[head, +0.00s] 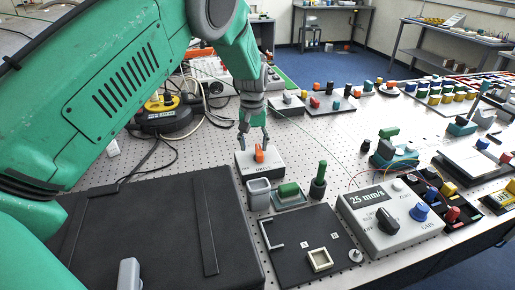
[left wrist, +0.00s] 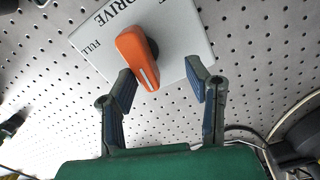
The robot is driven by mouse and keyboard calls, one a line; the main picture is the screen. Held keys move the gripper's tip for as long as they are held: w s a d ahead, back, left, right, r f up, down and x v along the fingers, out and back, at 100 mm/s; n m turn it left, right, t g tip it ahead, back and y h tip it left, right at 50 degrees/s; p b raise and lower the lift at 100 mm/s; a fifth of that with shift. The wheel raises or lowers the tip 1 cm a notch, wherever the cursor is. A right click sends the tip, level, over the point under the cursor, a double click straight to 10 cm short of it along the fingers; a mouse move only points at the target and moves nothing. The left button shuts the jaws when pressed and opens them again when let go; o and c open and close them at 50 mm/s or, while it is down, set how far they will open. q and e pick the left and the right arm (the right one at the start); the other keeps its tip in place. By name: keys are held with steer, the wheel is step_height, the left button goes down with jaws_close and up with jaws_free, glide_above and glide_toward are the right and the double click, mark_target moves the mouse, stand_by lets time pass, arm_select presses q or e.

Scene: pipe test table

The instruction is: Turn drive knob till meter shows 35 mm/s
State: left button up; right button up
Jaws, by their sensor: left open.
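The drive knob (head: 259,154) is an orange lever-shaped knob on a white box (head: 272,168) in the middle of the head view. In the left wrist view the knob (left wrist: 137,57) has a white line at its end, and the box (left wrist: 180,40) reads "DRIVE" and "FULL". My left gripper (head: 253,146) is open at the knob. In the left wrist view the left gripper (left wrist: 163,80) has its left fingertip close beside the knob's end, with a wide gap to the right finger; contact is unclear. The meter (head: 368,197) reads 25 mm/s. My right gripper is not in view.
The meter's grey box carries a black knob (head: 387,221) and a blue knob (head: 420,212). A grey cup (head: 258,193) and a green block (head: 289,190) stand just in front of the drive box. A black case (head: 150,235) fills the front left. Bare perforated table (head: 320,145) lies right of the drive box.

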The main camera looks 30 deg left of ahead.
mark_target(262, 152)
arm_select(q)
steer(key=shift+s+a+f, duration=0.15)
steer(key=shift+a+f, duration=0.2)
steer(key=shift+f, duration=0.7)
steer(key=d, duration=0.3)
steer(key=shift+d+r, duration=0.15)
steer(key=shift+d, duration=0.25)
steer(key=shift+s+d+r, duration=0.1)
steer(key=shift+d+r, duration=0.35)
steer(key=shift+d, duration=0.25)
steer(key=c, duration=0.5)
steer(key=shift+a+r, duration=0.1)
steer(key=shift+a, duration=0.05)
steer(key=c, duration=0.4)
steer(key=a, duration=0.3)
steer(key=shift+f, duration=0.3)
steer(key=shift+w+f, duration=0.15)
steer(key=shift+w, duration=0.15)
steer(key=shift+d, duration=0.45)
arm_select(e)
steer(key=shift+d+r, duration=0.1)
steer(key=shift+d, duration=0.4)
